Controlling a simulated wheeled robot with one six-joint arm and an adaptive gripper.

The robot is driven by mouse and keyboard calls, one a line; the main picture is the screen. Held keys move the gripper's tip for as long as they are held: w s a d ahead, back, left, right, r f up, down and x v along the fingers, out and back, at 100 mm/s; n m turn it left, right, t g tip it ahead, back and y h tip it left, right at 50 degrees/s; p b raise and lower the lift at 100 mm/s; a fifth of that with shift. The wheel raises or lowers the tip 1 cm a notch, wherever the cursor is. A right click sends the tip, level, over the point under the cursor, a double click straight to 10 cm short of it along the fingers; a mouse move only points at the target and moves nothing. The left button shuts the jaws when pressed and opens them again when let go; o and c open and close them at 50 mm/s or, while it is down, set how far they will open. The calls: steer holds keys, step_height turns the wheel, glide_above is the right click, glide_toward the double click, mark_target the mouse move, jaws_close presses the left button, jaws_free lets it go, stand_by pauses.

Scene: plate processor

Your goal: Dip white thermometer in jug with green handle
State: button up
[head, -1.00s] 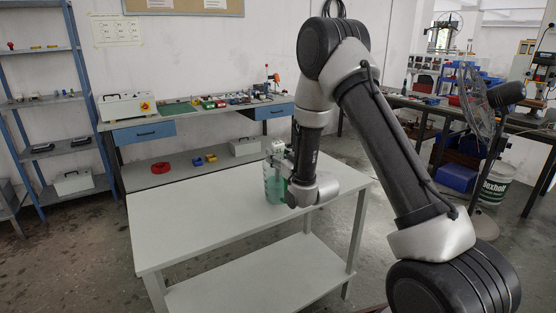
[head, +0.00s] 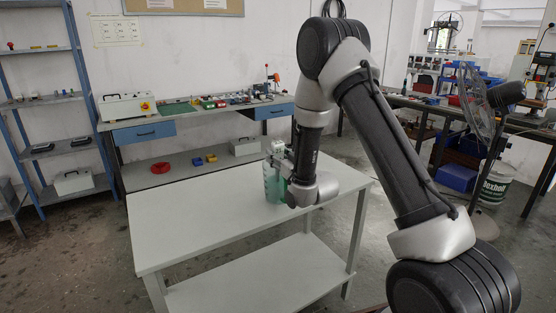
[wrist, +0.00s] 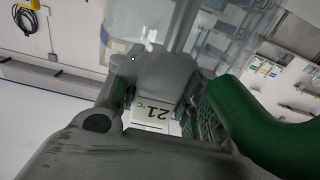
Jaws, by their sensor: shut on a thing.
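My gripper (head: 279,153) is shut on the white thermometer (wrist: 154,113), whose display reads 21 °C in the wrist view. The clear, greenish jug (head: 270,186) stands on the white table, with my gripper just above it and beside its rim. In the wrist view the jug's clear wall (wrist: 135,22) is behind the fingers, and its thick green handle (wrist: 262,130) is close on the right. The thermometer's lower end is hidden, so I cannot tell whether it is inside the jug. My arm hides part of the jug in the head view.
The white table (head: 190,225) is clear to the left of the jug. Behind it a workbench (head: 205,118) carries small parts and a white box, with red, blue and yellow items on its lower shelf. A blue shelving rack (head: 75,100) stands at the left.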

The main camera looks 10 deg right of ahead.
steer(key=shift+s+f, duration=0.3)
steer(key=shift+f, duration=0.65)
steer(key=shift+w+r, duration=0.15)
steer(key=shift+r, duration=0.4)
step_height(320, 180, up, 18)
steer(key=shift+w+r, duration=0.15)
steer(key=shift+r, duration=0.05)
